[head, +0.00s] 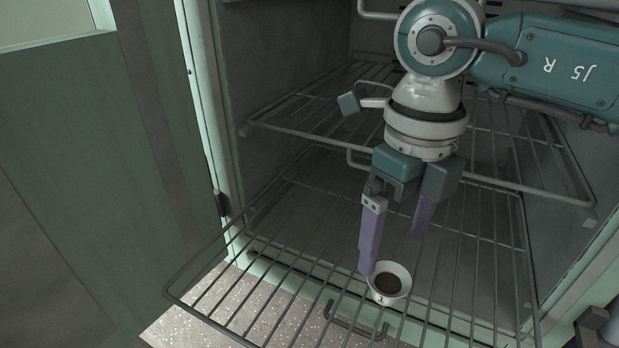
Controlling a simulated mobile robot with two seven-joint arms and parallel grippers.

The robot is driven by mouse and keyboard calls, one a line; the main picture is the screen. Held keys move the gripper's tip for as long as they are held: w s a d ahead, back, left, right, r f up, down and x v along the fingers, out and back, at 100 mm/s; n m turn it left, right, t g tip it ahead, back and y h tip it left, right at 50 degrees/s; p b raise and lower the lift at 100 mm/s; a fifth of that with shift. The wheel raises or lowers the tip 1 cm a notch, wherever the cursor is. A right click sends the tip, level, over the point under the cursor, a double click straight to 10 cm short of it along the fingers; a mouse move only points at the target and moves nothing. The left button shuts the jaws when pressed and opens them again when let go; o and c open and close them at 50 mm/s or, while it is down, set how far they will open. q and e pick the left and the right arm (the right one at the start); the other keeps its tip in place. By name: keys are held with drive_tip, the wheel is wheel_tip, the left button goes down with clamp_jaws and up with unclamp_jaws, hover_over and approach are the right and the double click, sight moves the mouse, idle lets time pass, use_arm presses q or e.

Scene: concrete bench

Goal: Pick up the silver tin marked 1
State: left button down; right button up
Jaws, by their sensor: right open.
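The silver tin (402,273) is a small round cup, open at the top with a dark inside, and a small mark that looks like a 1 on its front. It appears to stand upright on the lower wire shelf. My right gripper (394,250) points down at it from above and behind, with purple fingers apart and nothing between them. The left finger's tip overlaps the tin's left rim in the picture; I cannot tell whether they touch. My left gripper is not in view.
The lower wire shelf (232,307) sticks out of the open cabinet over a speckled surface. An upper wire shelf (300,107) sits farther back, behind my right wrist. A green door (90,150) stands open at the left. The lower shelf looks otherwise empty.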

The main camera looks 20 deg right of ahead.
sight(384, 280)
wheel_tip(384, 280, down, 8)
drive_tip(key=b, duration=0.5)
drive_tip(key=shift+r+b, duration=0.1)
drive_tip(key=shift+b, duration=0.3)
drive_tip(key=shift+r, duration=0.1)
drive_tip(key=shift+w, duration=0.1)
drive_tip(key=c, duration=1.4)
drive_tip(key=shift+r, duration=0.15)
